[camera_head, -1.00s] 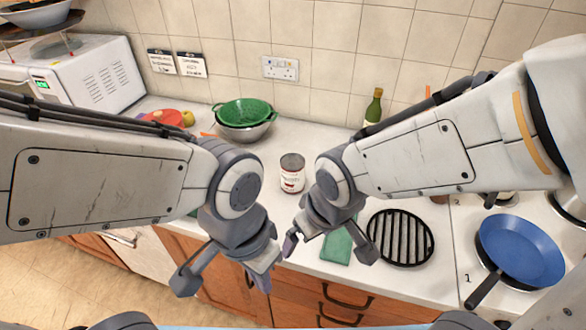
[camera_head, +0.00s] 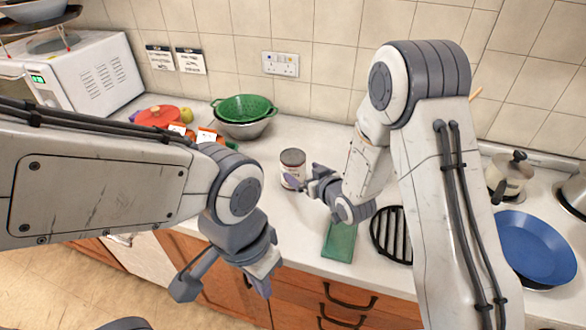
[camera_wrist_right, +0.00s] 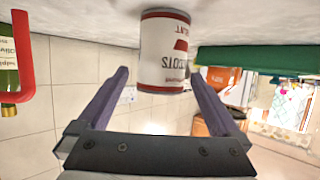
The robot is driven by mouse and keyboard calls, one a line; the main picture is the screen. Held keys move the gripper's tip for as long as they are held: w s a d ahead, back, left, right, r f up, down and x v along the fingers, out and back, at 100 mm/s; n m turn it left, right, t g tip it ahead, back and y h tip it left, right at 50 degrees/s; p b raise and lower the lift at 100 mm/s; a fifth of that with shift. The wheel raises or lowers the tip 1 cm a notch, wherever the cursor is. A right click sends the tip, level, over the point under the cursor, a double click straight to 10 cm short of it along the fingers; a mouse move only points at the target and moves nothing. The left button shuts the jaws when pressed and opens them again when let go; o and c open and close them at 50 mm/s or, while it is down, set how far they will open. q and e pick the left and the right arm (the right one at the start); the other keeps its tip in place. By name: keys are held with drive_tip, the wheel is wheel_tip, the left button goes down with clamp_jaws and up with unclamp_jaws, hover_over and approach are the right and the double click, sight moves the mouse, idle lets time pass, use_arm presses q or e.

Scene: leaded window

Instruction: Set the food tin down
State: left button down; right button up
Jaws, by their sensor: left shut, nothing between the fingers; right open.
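The food tin (camera_head: 292,164), with a white and red label and a grey metal top, stands upright on the worktop near the middle of the head view. It also shows in the right wrist view (camera_wrist_right: 164,52), where the picture is upside down and the tin's base meets the worktop. My right gripper (camera_head: 305,178) is open, with its purple fingertips (camera_wrist_right: 161,72) on either side of the tin. Whether a finger touches it I cannot tell. My left gripper (camera_head: 261,282) is shut and empty, in front of the worktop's front edge and lower than the tin.
A green colander in a metal bowl (camera_head: 244,130) stands behind the tin to the left. A blue pan (camera_head: 535,248) and a pot (camera_head: 511,174) are farther right.

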drive_tip(key=shift+w+a+f, duration=0.25)
drive_tip(key=shift+w+a, duration=0.1)
drive_tip(key=shift+w, duration=0.2)
drive_tip(key=p+x, duration=0.2)
drive_tip(key=x, duration=0.2)
drive_tip(key=shift+a+f, duration=0.1)
drive_tip(key=shift+f, duration=0.05)
drive_tip(key=shift+w+a+f, duration=0.15)
drive_tip(key=shift+w+f, duration=0.1)
drive_tip(key=shift+w, duration=0.15)
drive_tip(key=c, duration=1.4)
drive_tip(key=shift+r, duration=0.1)
clamp_jaws()
drive_tip(key=shift+r, duration=0.1)
